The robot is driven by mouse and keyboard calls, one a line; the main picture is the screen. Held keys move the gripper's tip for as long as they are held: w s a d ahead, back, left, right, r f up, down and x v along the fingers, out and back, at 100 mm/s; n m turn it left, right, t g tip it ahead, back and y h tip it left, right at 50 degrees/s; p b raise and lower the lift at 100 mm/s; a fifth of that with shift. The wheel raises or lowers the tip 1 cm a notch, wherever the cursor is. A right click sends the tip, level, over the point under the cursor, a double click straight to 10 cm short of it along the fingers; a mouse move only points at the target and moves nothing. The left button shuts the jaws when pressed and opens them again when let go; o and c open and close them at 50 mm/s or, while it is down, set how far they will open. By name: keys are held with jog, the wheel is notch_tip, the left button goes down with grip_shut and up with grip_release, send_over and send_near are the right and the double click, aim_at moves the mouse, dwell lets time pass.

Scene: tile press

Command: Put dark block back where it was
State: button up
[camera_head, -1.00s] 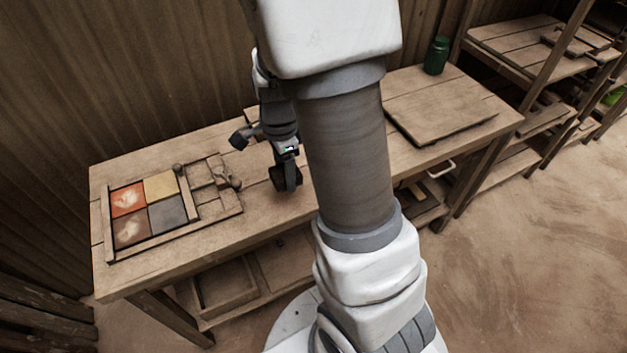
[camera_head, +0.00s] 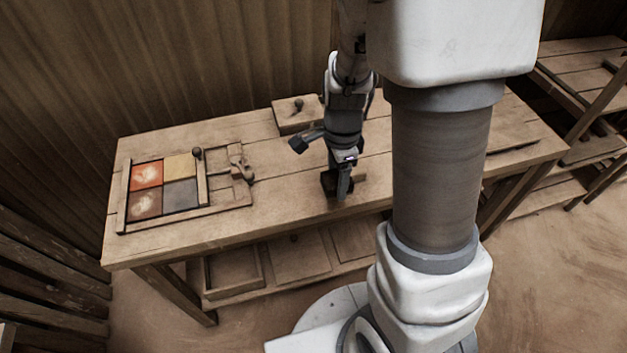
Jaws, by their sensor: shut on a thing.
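My gripper (camera_head: 340,196) points down over the middle of the wooden workbench, near its front edge. It is shut on a dark block (camera_head: 327,183), which is mostly covered by the fingers. I cannot tell whether the block touches the bench top. To the left lies the tile press (camera_head: 122,195), a wooden frame holding an orange-red tile (camera_head: 146,174), a yellow tile (camera_head: 180,167), a brown tile (camera_head: 145,205) and a grey tile (camera_head: 180,194). A bar with a dark knob (camera_head: 197,153) and a wooden clamp (camera_head: 242,170) are at the press's right side.
A wooden box with a knobbed lid (camera_head: 296,118) stands at the bench's back edge, behind my gripper. The bench top (camera_head: 275,190) between press and gripper is clear. A lower shelf holds an open tray (camera_head: 233,276). Shelving (camera_head: 590,75) stands at right.

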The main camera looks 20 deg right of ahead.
send_over(308, 186)
notch_tip(308, 186, down, 6)
jog(key=shift+f+b, duration=0.15)
jog(key=shift+b, duration=0.3)
jog(key=shift+f, duration=1.9)
jog(key=shift+b, duration=0.3)
jog(key=shift+f, duration=0.2)
jog(key=o, duration=1.3)
